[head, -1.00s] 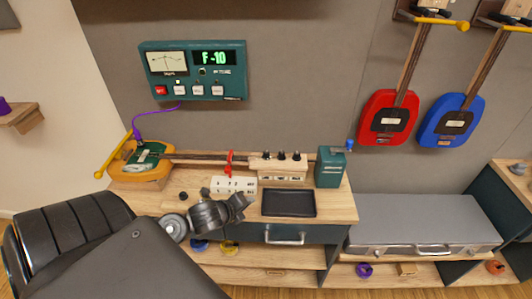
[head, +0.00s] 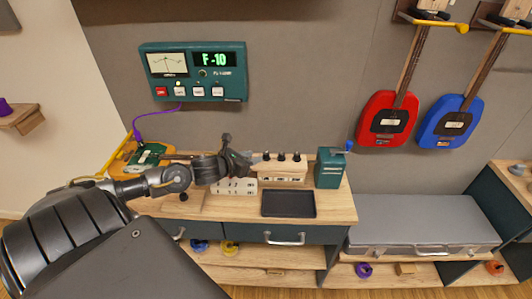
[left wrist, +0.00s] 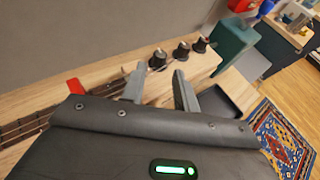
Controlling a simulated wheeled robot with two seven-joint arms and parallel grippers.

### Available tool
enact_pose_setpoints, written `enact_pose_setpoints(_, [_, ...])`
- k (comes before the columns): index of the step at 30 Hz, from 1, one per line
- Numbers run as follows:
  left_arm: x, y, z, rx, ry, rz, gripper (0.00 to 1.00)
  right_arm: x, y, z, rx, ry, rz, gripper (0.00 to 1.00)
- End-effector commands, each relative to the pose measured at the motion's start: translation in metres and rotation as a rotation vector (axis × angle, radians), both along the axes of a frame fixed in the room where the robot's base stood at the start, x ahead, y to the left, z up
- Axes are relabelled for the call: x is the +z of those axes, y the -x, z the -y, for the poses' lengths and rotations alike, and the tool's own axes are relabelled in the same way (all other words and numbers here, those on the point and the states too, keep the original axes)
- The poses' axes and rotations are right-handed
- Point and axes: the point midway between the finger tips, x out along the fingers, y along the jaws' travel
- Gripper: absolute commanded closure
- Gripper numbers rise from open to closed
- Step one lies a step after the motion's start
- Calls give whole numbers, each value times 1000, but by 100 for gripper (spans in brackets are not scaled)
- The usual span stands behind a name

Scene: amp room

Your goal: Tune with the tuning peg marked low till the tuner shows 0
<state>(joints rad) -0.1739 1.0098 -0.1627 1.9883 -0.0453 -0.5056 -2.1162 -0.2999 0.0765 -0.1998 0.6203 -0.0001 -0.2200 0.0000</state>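The teal tuner (head: 192,71) on the wall reads F -10 in green, with a needle dial on its left. A yellow guitar (head: 138,158) lies on the bench, its neck running right to a wooden headstock (head: 281,170) with three black pegs (head: 281,156). The labels by the pegs are too small to read. My left gripper (head: 243,163) is just left of the headstock. In the left wrist view its two fingers (left wrist: 158,84) are apart and empty, with the left-most peg (left wrist: 157,60) just beyond their tips, not between them. My right gripper is out of view.
A black tray (head: 288,203) lies in front of the headstock, and a teal box (head: 331,169) stands to its right. A red piece (left wrist: 75,86) sits by the strings. Red and blue guitars hang at right.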

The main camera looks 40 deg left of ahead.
Motion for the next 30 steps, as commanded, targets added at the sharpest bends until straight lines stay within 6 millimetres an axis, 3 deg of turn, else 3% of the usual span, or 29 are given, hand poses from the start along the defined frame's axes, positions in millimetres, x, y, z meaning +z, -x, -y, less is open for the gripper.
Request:
enact_pose_setpoints(6, [-12,-39,1,4,5,2,70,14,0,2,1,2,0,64])
enact_pose_setpoints(13, [-26,-67,2,2,3,1,70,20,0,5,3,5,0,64])
enact_pose_setpoints(26, [-32,-76,3,-1,1,0,70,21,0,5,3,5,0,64])
enact_pose_setpoints(30, [-32,-76,3,-1,1,0,86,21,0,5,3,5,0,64])
